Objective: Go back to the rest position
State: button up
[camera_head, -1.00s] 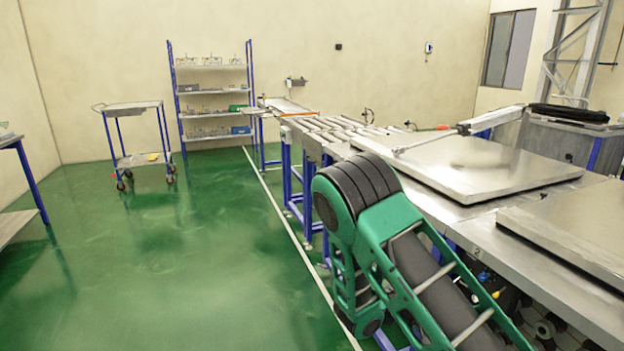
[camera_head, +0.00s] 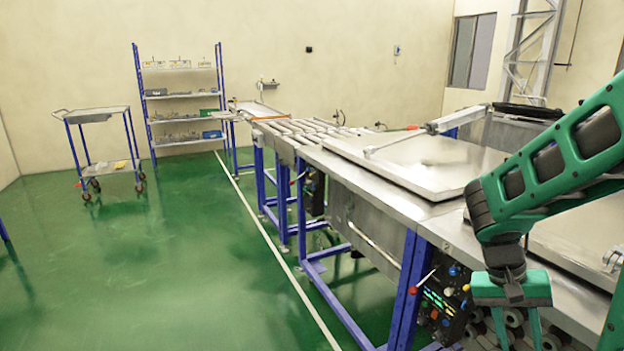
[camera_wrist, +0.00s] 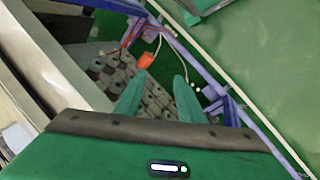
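My gripper (camera_head: 518,325) is at the lower right in the head view, pointing down beside the front edge of the steel bench. The wrist view shows its two green fingers (camera_wrist: 158,98) spread apart with nothing between them. Below the fingers are grey rollers or fittings (camera_wrist: 160,101) and a red-orange part (camera_wrist: 146,60) on a cable. My green and black arm reaches in from the right edge of the head view. A flat metal lid (camera_head: 425,165) lies on the bench, with a lever-like bar (camera_head: 430,128) over it.
The steel bench (camera_head: 345,178) on blue legs runs along the right, with a control panel (camera_head: 445,300) on its front near my gripper. A second lid (camera_head: 585,240) lies partly behind my arm. A trolley (camera_head: 98,113) and a shelf rack (camera_head: 182,95) stand behind. The green floor at left is clear.

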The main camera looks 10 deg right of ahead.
jog(key=s+a+r+n+t+y, duration=0.1)
jog(key=s+a+r+t+y, duration=0.1)
jog(key=s+r, duration=0.4)
jog(key=s+a+y, duration=0.1)
jog(key=s+a, duration=0.1)
jog(key=s, duration=0.2)
jog(key=shift+a+r+t+y, duration=0.25)
jog(key=shift+a+t+y, duration=0.1)
jog(key=shift+t+y, duration=0.05)
jog(key=shift+s, duration=0.15)
jog(key=shift+c, duration=0.5)
